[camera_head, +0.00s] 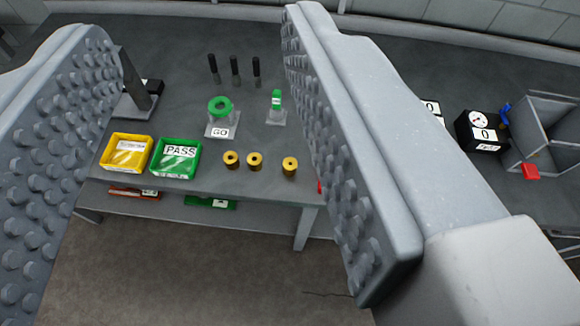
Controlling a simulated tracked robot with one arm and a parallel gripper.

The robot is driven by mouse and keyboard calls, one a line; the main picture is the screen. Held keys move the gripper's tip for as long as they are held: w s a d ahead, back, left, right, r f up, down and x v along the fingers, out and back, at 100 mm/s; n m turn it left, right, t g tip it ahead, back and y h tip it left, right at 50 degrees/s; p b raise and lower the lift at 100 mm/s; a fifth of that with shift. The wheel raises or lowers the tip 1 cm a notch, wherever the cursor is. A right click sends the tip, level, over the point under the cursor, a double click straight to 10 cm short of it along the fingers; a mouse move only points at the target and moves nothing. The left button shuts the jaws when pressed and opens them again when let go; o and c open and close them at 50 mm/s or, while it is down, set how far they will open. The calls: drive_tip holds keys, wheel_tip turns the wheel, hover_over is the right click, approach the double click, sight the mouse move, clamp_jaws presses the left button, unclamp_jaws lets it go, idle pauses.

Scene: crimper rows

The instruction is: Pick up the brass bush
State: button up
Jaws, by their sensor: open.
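Three small brass bushes stand near the front edge of the grey bench, to the right of the green tray. They are the left bush (231,160), the middle bush (254,161) and the right bush (290,166). The left two are close together and the right one stands a little apart. My gripper (215,150) is open and empty, its studded jaws at the left and right of the picture. The bushes show between the jaws, well beyond them. The right jaw hides part of the bench.
A yellow tray (112,164) and a green PASS tray (161,171) stand at the bench's front left. Behind are a green ring gauge (220,107) on a GO block, a green plug gauge (276,103) and three black-handled pins (235,68). A dial instrument (480,130) is at right.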

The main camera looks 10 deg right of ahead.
idle(0.3)
drive_tip(key=o, duration=0.3)
drive_tip(key=shift+o, duration=0.5)
drive_tip(key=w+d+f+b, duration=0.1)
drive_tip(key=w+f, duration=0.3)
drive_tip(key=f, duration=0.3)
drive_tip(key=w+d+f+g+b, duration=0.1)
drive_tip(key=w+f+b, duration=0.1)
drive_tip(key=w+f, duration=0.3)
wheel_tip(320, 180, down, 3)
drive_tip(key=shift+w+d+r+b, duration=0.1)
drive_tip(key=shift+w+d+b, duration=0.05)
drive_tip(key=shift+d+b, duration=0.15)
drive_tip(key=g+b, duration=0.2)
drive_tip(key=b, duration=0.5)
hover_over(290, 167)
drive_tip(key=s, duration=1.1)
wheel_tip(290, 167, down, 40)
drive_tip(key=shift+m+h, duration=0.4)
drive_tip(key=shift+a+b+x, duration=0.1)
drive_tip(key=shift+b+x, duration=0.25)
drive_tip(key=shift+x, duration=1.85)
drive_tip(key=shift+a+b+x, duration=0.15)
drive_tip(key=shift+b+x, duration=0.2)
drive_tip(key=shift+x, duration=1.8)
drive_tip(key=b+x, duration=0.1)
drive_tip(key=x, duration=0.3)
drive_tip(key=shift+w, duration=0.1)
drive_tip(key=shift+w+f, duration=0.25)
drive_tip(key=shift+w, duration=0.1)
